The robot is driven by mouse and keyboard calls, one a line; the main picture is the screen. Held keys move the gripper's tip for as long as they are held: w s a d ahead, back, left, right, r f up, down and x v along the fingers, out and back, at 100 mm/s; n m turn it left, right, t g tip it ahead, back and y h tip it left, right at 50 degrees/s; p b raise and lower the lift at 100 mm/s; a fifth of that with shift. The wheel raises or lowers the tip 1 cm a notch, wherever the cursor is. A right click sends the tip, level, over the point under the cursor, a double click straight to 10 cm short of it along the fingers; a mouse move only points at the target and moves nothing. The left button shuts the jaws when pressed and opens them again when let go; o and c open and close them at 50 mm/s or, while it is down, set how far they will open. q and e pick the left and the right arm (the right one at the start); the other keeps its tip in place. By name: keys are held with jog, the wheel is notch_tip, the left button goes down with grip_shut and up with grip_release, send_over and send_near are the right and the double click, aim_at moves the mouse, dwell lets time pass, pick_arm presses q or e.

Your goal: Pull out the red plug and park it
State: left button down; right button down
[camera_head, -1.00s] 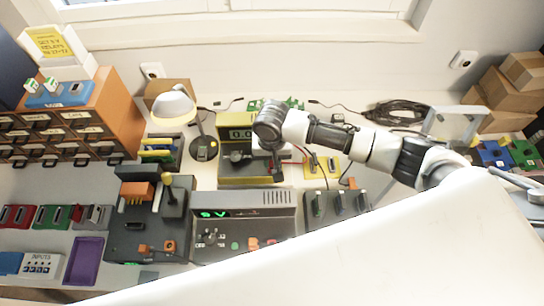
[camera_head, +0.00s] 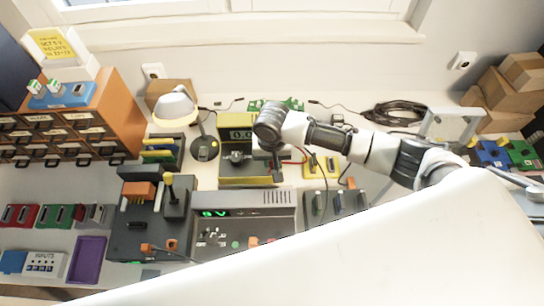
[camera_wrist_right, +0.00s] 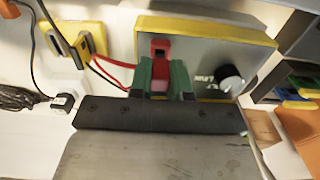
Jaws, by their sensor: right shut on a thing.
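The yellow-framed meter (camera_head: 235,172) stands at the back middle of the bench. Its panel (camera_wrist_right: 205,58) and dark knob (camera_wrist_right: 231,78) show in the wrist view. My right gripper (camera_head: 277,172) is at the meter's right side. In the wrist view its green fingertips (camera_wrist_right: 161,80) are closed around the red plug (camera_wrist_right: 160,48), in front of the panel. A red cable (camera_wrist_right: 118,72) runs off to the left. I cannot tell whether the plug is seated in or clear of the panel. My left gripper is out of view.
A yellow holder (camera_head: 321,167) stands right of the meter; it also shows in the wrist view (camera_wrist_right: 88,40). A grey power supply (camera_head: 245,208) is in front. A lamp (camera_head: 176,105) and drawer cabinet (camera_head: 95,120) stand left. Coiled black cable (camera_head: 395,112) lies back right.

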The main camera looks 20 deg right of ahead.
jog(key=shift+f, duration=0.4)
dwell(0.7)
jog(key=shift+p, duration=0.75)
jog(key=shift+f, duration=0.35)
dwell(0.5)
jog(key=c, duration=1)
grip_release()
notch_tip(320, 180, up, 10)
jog(key=shift+r+b, duration=0.1)
jog(key=shift+b, duration=0.5)
jog(key=shift+r, duration=0.35)
